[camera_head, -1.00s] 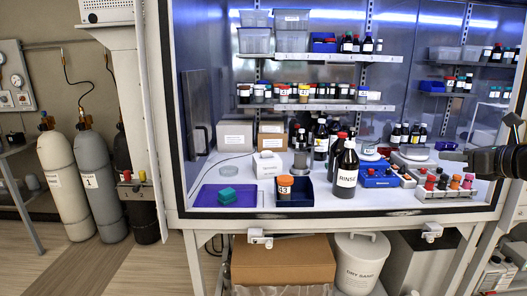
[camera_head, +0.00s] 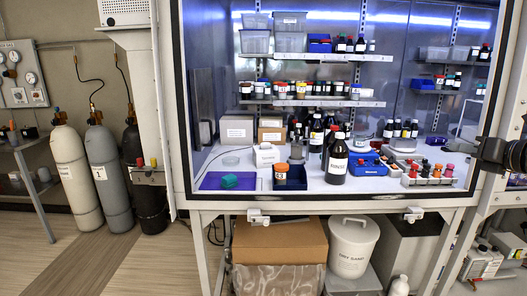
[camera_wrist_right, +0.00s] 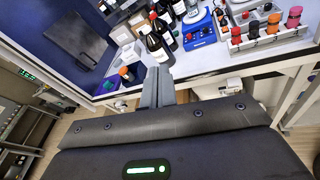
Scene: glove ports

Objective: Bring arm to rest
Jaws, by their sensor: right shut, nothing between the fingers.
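My right gripper (camera_head: 484,150) is at the right edge of the head view, in front of the right frame post of the enclosure. In the right wrist view its fingers (camera_wrist_right: 158,85) are together with nothing between them. Beyond the fingertips stand the dark RINSE bottle (camera_wrist_right: 155,45) and the white bench of the enclosure; the fingers look apart from them. The RINSE bottle also shows in the head view (camera_head: 336,160). My left gripper is in neither view.
The enclosure bench (camera_head: 400,185) holds a purple tray (camera_head: 212,183) with a teal block, a dark blue bin with a jar (camera_head: 281,172), and a rack of small bottles (camera_head: 428,180). Gas cylinders (camera_head: 75,175) stand at left. A box (camera_head: 280,240) and white bucket (camera_head: 352,248) sit below.

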